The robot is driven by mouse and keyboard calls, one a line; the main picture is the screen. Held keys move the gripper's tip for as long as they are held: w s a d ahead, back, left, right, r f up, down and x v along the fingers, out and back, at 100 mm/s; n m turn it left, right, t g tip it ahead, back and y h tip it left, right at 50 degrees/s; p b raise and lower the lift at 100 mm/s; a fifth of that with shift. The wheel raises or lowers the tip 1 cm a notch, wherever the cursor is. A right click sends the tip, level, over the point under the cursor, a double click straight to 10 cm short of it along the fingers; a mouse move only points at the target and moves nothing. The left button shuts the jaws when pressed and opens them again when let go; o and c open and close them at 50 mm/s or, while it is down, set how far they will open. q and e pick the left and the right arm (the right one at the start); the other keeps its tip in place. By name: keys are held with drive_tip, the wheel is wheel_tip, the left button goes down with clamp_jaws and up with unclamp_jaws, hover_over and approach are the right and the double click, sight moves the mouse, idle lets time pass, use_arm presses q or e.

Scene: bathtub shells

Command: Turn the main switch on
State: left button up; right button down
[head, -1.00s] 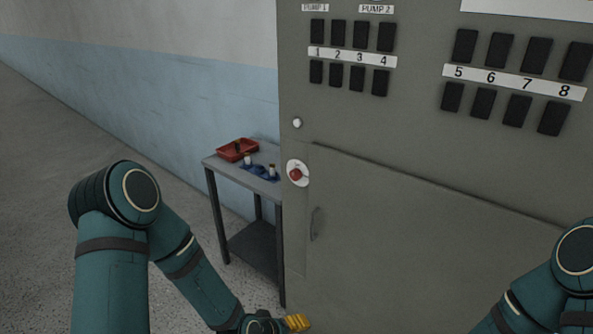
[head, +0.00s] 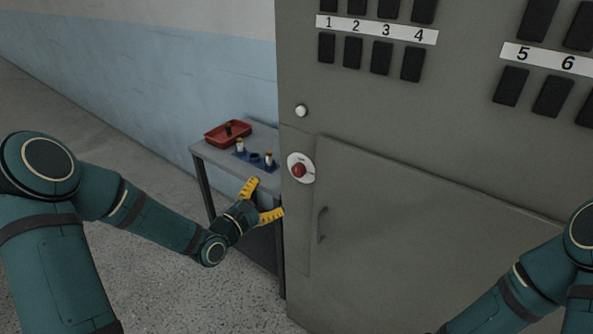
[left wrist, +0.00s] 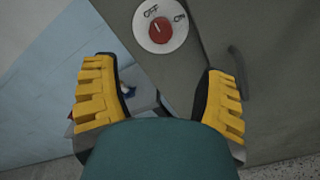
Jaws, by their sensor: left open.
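The main switch (head: 299,170) is a red knob on a round white plate on the left side of the grey cabinet front. In the left wrist view the red knob (left wrist: 160,31) sits near the top centre, with OFF and a partly readable second label on its plate. A small pale mark on the knob seems to point toward OFF. My left gripper (head: 261,201) is open and empty, with yellow fingers, below and left of the switch and apart from it. In the left wrist view its fingers (left wrist: 160,76) are spread wide below the knob. My right gripper is out of view.
The grey cabinet (head: 420,260) has a door with a handle (head: 322,225) below right of the switch, a white button (head: 301,111) above it, and several black switches. A table (head: 196,150) with a red tray (head: 212,139) and a blue holder (head: 243,156) stands left, behind my gripper.

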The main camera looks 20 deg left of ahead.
sight(296, 172)
use_arm(q)
drive_tip(key=x, duration=1.2)
drive_tip(key=shift+w+d+f+b, duration=0.1)
drive_tip(key=shift+w+d+b, duration=0.05)
drive_tip(key=shift+w+b, duration=0.2)
drive_tip(key=c, duration=1.2)
